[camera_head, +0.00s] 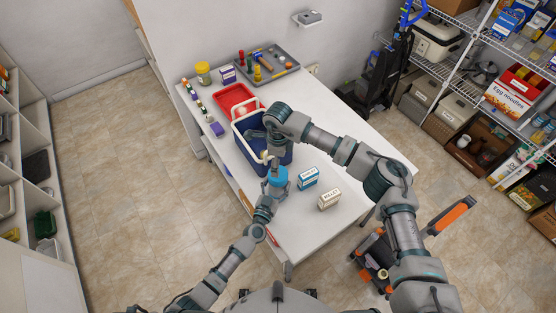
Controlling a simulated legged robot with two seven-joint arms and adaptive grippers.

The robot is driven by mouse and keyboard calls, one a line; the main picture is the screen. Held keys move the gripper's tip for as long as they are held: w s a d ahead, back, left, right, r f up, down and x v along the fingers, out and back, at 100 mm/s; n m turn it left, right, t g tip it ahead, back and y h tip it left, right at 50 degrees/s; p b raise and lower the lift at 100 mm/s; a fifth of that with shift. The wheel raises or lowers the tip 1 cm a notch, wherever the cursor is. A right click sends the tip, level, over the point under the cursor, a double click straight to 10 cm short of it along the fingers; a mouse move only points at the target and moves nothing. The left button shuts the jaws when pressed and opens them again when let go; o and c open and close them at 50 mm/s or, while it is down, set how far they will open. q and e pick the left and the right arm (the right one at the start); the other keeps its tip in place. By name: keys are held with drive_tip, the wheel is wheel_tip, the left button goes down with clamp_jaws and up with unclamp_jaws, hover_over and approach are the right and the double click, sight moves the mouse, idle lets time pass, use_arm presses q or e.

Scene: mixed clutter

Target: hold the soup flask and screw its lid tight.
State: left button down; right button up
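A short, bright blue cylinder, which looks like the soup flask (280,179), is at the table's left front, just in front of the dark blue basket. My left gripper (274,171) is at it and overlaps it; its fingers are too small to show whether they are closed on it. My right arm reaches in from the right, and its gripper (258,137) points down over the basket, behind and left of the flask. Its fingers are hard to make out against the basket. I cannot pick out a separate lid.
The basket (272,151) has a white rim and handle. A red tray (233,97) lies behind it. A blue-and-white box (308,178) and a cream box (329,199) stand right of the flask. A grey tool tray (268,66) is at the back. The table's right side is clear.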

drive_tip(key=shift+f, duration=0.1)
drive_tip(key=shift+f, duration=3.95)
drive_tip(key=c, duration=1.2)
drive_tip(key=o, duration=1.3)
drive_tip(key=shift+r, duration=0.15)
wheel_tip(320, 180, up, 12)
drive_tip(key=shift+f, duration=0.2)
